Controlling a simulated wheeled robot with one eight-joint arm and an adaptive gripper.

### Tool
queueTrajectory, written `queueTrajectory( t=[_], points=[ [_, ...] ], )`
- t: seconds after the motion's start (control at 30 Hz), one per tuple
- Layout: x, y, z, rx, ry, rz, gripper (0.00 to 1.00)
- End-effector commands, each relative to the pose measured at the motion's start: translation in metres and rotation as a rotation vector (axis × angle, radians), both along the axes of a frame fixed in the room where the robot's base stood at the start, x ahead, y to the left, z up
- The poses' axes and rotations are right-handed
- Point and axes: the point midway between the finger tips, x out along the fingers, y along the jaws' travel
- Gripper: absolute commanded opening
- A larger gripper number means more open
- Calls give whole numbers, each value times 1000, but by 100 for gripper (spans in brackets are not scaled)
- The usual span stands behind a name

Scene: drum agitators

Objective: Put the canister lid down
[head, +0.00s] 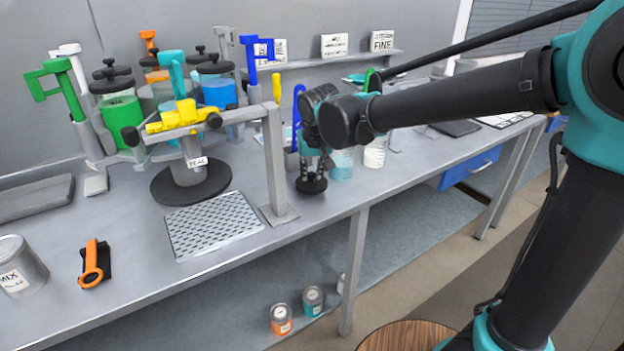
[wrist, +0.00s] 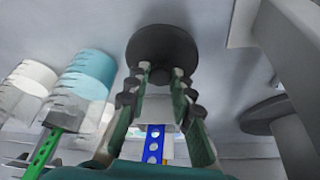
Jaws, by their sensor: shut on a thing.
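The canister lid (head: 312,184) is a black disc with a knob, at the front part of the bench right of the grey post. My gripper (head: 313,166) points down and is shut on its knob. In the wrist view the lid (wrist: 162,48) shows beyond the fingertips of my gripper (wrist: 161,72). The lid is at or just above the bench top (head: 345,192); I cannot tell if it touches. Several canisters with black lids, one holding green liquid (head: 119,112) and one holding blue (head: 218,92), stand at the back left.
A teal-filled beaker (head: 341,163) and a white-filled beaker (head: 375,152) stand close right of my gripper. The grey post (head: 273,160) of the yellow-clamped stand is close on the left, beside a drip grate (head: 212,224). The bench's front edge is near.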

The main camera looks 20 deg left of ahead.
Motion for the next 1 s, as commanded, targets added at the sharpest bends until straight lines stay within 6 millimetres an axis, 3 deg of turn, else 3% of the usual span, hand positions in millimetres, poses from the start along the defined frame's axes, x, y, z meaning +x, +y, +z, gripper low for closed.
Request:
queueTrajectory(
  t=[0.2,0.57,0.6,0.73,1.0],
  points=[
    [0,0,-24,0,0,0,0],
    [0,0,-27,0,0,0,0],
    [0,0,-27,0,0,0,26],
    [0,0,-27,0,0,0,42],
    [0,0,-27,0,0,0,43]
  ],
)
